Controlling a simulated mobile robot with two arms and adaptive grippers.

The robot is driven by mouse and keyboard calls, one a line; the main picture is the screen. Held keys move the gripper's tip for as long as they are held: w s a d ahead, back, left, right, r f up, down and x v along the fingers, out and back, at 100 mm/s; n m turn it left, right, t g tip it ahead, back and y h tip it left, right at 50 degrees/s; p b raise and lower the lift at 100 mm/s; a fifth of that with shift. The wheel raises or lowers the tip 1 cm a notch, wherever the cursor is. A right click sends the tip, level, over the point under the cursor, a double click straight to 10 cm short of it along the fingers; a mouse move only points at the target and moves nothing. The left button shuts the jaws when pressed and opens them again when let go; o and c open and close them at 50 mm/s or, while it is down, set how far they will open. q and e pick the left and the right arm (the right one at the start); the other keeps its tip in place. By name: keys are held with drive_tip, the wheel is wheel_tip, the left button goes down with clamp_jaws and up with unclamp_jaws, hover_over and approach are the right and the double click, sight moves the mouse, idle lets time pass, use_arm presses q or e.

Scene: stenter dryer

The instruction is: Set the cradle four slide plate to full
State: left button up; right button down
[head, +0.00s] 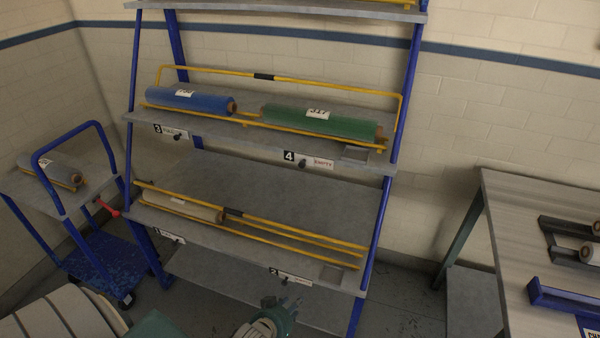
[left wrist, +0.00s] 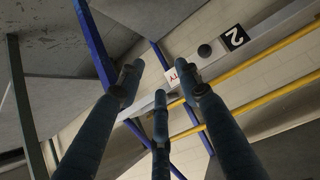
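The cradle four slide plate (head: 320,163) is on the upper shelf's front edge, right of the black "4" label. It reads EMPTY in red, with a dark knob (head: 302,163) at its left end. A green roll (head: 335,122) lies in the cradle above it. My left gripper (head: 285,306) is at the bottom of the head view, below the cradle two plate (head: 294,278) and well below plate four. Its fingers (left wrist: 160,92) are spread and empty in the left wrist view, where the "2" label (left wrist: 234,37) and a knob (left wrist: 204,50) appear. My right gripper is not in view.
A blue roll (head: 190,100) lies in cradle three, a beige roll (head: 182,206) in cradle one. Cradle two is empty. Blue rack posts (head: 404,95) and yellow rails (head: 300,238) border the shelves. A trolley (head: 95,262) stands left, a table (head: 515,240) right.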

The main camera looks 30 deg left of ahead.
use_arm(q)
drive_tip(key=w+a+r+n+t+y+b, duration=0.1)
drive_tip(key=w+a+r+t, duration=0.1)
drive_tip(key=w+r, duration=0.35)
drive_tip(key=w+a+r+t+b, duration=0.1)
drive_tip(key=w+a+r, duration=0.2)
drive_tip(key=r, duration=0.6)
drive_tip(key=n+t+y, duration=0.1)
drive_tip(key=t+y, duration=0.1)
drive_tip(key=t, duration=0.2)
approach(301, 165)
drive_tip(key=x, duration=0.8)
drive_tip(key=shift+w+a+f, duration=0.1)
drive_tip(key=shift+w+a, duration=0.05)
drive_tip(key=shift+w, duration=0.35)
clamp_jaws()
